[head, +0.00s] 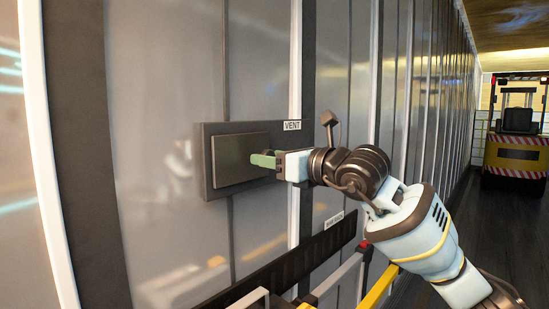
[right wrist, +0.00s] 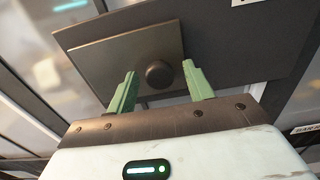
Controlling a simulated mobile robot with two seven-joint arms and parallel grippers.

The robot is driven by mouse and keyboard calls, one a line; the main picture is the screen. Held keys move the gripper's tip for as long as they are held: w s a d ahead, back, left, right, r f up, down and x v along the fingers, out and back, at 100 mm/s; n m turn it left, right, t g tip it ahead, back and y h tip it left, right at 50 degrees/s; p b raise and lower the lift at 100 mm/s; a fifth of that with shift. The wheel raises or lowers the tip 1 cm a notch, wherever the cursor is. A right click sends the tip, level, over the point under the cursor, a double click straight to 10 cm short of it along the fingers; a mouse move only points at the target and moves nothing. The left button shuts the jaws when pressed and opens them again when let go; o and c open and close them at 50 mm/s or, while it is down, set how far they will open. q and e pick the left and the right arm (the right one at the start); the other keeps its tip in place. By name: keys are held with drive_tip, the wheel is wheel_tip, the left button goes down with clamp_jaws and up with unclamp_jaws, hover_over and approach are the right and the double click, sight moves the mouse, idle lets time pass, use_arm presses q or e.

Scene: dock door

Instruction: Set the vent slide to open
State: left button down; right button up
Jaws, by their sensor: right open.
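The vent slide (head: 238,158) is a flat dark cover on a grey backing plate (head: 204,178) on the wall, under a VENT label (head: 292,126). The slide sits toward the left of the plate. In the right wrist view the slide (right wrist: 105,62) carries a round dark knob (right wrist: 159,74); the plate (right wrist: 235,50) is bare to its right. My right gripper (head: 263,160) is open in front of the slide's right part. In the wrist view its green fingers (right wrist: 159,72) stand either side of the knob, with gaps showing. The head view hides the knob. My left gripper is out of view.
A dark rail (head: 290,264) with a small label runs along the wall below the vent. Yellow and grey bars (head: 378,289) stand below my right arm. A forklift (head: 517,135) is parked far right, with dark open floor (head: 500,215) before it.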

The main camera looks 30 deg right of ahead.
drive_tip(key=shift+c, duration=0.4)
clamp_jaws()
drive_tip(key=w+d, duration=0.1)
drive_tip(key=d, duration=0.3)
drive_tip(key=w+d, duration=0.2)
drive_tip(key=d, duration=0.3)
drive_tip(key=w+d, duration=0.1)
drive_tip(key=d, duration=0.3)
drive_tip(key=shift+w+d+r, duration=0.1)
drive_tip(key=shift+w+d, duration=0.15)
drive_tip(key=shift+d, duration=0.1)
drive_tip(key=shift+c, duration=1.1)
unclamp_jaws()
drive_tip(key=o, duration=0.3)
drive_tip(key=shift+d, duration=0.1)
